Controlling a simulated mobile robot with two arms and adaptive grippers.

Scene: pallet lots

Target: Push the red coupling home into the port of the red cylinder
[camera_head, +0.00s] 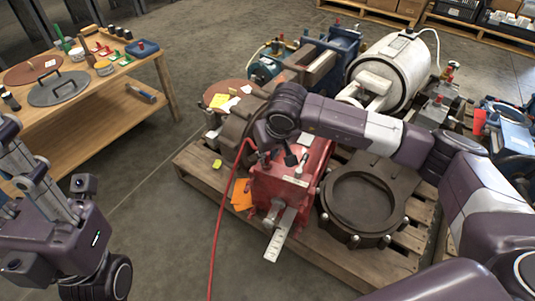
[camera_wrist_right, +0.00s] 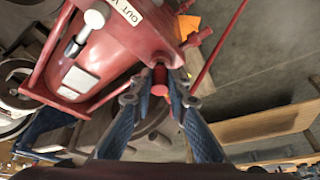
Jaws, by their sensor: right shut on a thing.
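The red cylinder (camera_head: 282,184) stands on a wooden pallet in the middle of the head view. It also fills the upper left of the right wrist view (camera_wrist_right: 115,50), with a white label reading "OUT V". My right gripper (camera_wrist_right: 159,88) is shut on the red coupling (camera_wrist_right: 159,76), beside the cylinder's body. In the head view my right wrist hides the coupling. A red hose (camera_head: 219,220) rises from the floor toward that spot.
A round dark flanged housing (camera_head: 362,200) sits right of the cylinder, and a white tank (camera_head: 385,70) and blue machine parts (camera_head: 340,45) stand behind. A wooden workbench (camera_head: 150,75) with tools is at the left. The concrete floor between bench and pallet is clear.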

